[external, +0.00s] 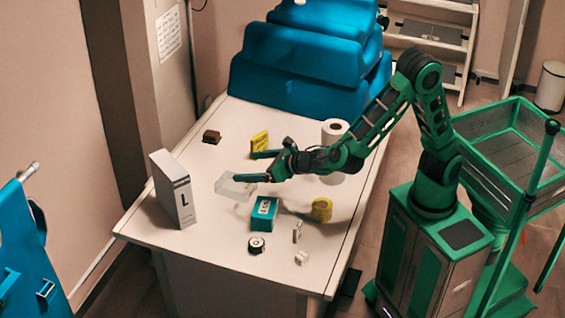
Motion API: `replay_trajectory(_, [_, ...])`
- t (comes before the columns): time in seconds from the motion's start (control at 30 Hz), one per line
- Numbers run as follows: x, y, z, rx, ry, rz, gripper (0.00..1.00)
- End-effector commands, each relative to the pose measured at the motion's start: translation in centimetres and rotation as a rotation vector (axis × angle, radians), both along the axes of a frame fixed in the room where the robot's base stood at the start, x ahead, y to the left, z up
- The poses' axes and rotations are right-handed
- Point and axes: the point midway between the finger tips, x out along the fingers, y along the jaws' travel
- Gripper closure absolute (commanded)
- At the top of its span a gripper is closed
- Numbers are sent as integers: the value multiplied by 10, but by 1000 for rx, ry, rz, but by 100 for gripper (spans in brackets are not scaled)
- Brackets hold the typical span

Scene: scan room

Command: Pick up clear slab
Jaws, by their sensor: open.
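The clear slab (231,188) is a pale, see-through block on the white table, left of the table's middle. My gripper (244,166) reaches in from the right over the table, its two green fingers spread wide and pointing left. The gap between the fingers looks empty. The nearer finger overlaps the slab's upper right part in the picture and hides some of it. I cannot tell whether that finger touches the slab or is above it.
A grey-white box marked L (173,190) stands left of the slab. A teal box (263,212), yellow tape roll (322,209) and tape measure (257,244) sit nearer. A yellow box (260,141), brown block (211,137) and paper roll (335,130) stand farther back. Blue cushions (297,75) fill the far end.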

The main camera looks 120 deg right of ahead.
Motion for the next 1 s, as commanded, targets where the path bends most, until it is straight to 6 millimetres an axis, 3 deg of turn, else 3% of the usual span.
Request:
replay_trajectory(0.3, [0, 0, -45, 0, 4, 0, 12])
replay_trajectory(0.63, [0, 0, -64, 0, 4, 0, 12])
replay_trajectory(1.0, [29, -35, -81, 1, 0, -1, 12])
